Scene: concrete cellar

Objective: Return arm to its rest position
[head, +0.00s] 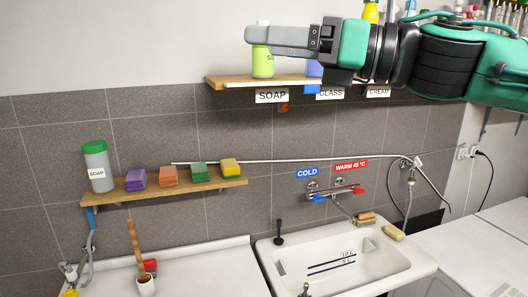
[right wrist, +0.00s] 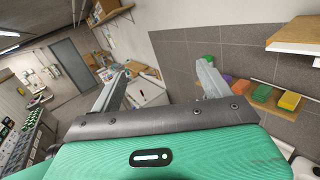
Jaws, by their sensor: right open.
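My right arm (head: 455,60), green and black, comes in from the right at the top of the head view. Its right gripper (head: 250,38) is held level in front of the upper shelf, pointing left, seen side-on. In the right wrist view the two grey fingers (right wrist: 160,82) stand apart with nothing held between them. My left arm and left gripper are not in view.
The upper shelf (head: 225,80) holds a green bottle (head: 263,62) partly behind my right gripper. The lower shelf (head: 125,193) holds a grey SOAP bottle (head: 98,170) and several coloured sponges. A white sink (head: 390,265) stands below. The wall left of the gripper is clear.

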